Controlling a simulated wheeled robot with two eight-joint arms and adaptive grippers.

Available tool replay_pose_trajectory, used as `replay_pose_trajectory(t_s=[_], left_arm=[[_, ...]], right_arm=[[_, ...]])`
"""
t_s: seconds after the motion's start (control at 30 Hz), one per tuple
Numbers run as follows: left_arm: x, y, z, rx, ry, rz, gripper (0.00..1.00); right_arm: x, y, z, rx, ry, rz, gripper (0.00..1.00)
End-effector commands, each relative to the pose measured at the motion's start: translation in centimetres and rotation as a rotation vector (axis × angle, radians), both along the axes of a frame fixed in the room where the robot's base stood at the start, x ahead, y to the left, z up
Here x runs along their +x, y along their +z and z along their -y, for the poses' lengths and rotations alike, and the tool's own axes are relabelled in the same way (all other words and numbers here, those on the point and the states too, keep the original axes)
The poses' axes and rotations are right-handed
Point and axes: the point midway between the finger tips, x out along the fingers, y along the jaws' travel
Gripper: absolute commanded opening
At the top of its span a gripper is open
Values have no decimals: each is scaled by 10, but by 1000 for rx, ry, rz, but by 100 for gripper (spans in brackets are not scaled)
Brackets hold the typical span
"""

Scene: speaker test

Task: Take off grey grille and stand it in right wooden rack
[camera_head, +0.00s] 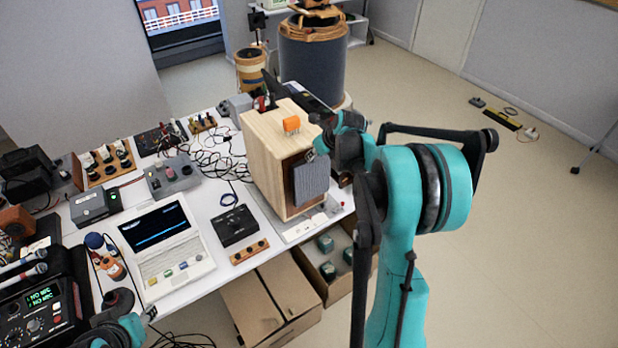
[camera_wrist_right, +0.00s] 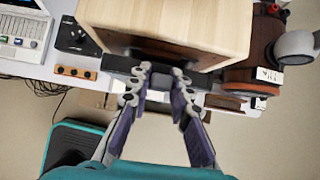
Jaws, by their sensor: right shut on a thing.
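The grey grille (camera_head: 311,178) is at the front of the wooden speaker cabinet (camera_head: 262,165), with the cabinet's dark front showing beside it. My right gripper (camera_head: 322,145) is shut on the grille's upper edge. In the right wrist view its fingers (camera_wrist_right: 146,72) pinch the dark grille edge (camera_wrist_right: 118,64) below the cabinet top (camera_wrist_right: 170,22). A gap seems to show between grille and cabinet. A brown piece (camera_wrist_right: 226,102) lies right of the cabinet; I cannot tell if it is the right wooden rack. My left gripper (camera_head: 148,314) is partly in view at the bottom left.
The white table (camera_head: 215,265) holds a laptop (camera_head: 165,245), a black box (camera_head: 234,226), a wooden strip (camera_head: 249,252) and loose cables. Cardboard boxes (camera_head: 272,305) stand on the floor before it. The floor at right is mostly clear.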

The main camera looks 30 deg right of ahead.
Motion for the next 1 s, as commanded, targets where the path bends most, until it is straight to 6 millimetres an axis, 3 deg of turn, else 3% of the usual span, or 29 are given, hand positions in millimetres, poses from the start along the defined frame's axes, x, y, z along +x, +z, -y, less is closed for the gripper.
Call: replay_pose_trajectory(t_s=[1.0], left_arm=[[0,-2,0,0,0,0,40]], right_arm=[[-37,0,3,1,0,0,0]])
